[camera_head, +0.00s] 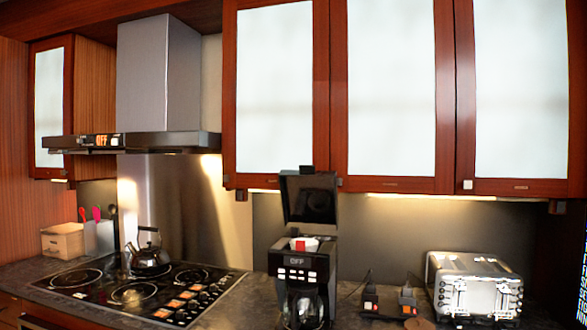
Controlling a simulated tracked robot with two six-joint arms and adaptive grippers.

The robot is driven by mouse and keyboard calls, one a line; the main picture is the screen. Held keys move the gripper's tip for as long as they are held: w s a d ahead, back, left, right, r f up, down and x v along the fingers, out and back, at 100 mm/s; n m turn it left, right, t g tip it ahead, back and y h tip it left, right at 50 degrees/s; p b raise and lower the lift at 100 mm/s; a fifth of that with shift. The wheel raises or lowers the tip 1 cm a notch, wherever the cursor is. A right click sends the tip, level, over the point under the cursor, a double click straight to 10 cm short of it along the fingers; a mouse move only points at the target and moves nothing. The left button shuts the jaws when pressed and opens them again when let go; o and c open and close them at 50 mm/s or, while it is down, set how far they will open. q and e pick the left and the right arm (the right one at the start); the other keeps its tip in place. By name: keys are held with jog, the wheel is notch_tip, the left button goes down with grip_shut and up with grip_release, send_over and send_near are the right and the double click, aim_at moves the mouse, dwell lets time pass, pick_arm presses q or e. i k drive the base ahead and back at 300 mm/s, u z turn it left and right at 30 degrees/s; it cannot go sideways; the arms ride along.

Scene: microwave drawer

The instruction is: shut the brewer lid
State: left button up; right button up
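The black coffee brewer (300,262) stands on the counter right of the stove. Its lid (310,200) is open and stands roughly upright above the body, its top edge in front of the lower edge of the wall cabinets. A white filter basket with a red piece (300,245) shows in the open top. A glass carafe (303,306) sits under the body, cut by the lower picture edge. I see neither of my grippers clearly in this view.
A steel toaster (474,286) stands to the right, with a small dark object (388,300) between it and the brewer. A kettle (150,255) stands on the stove (135,292) to the left.

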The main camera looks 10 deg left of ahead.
aim_at(309, 196)
jog(key=i, duration=0.9)
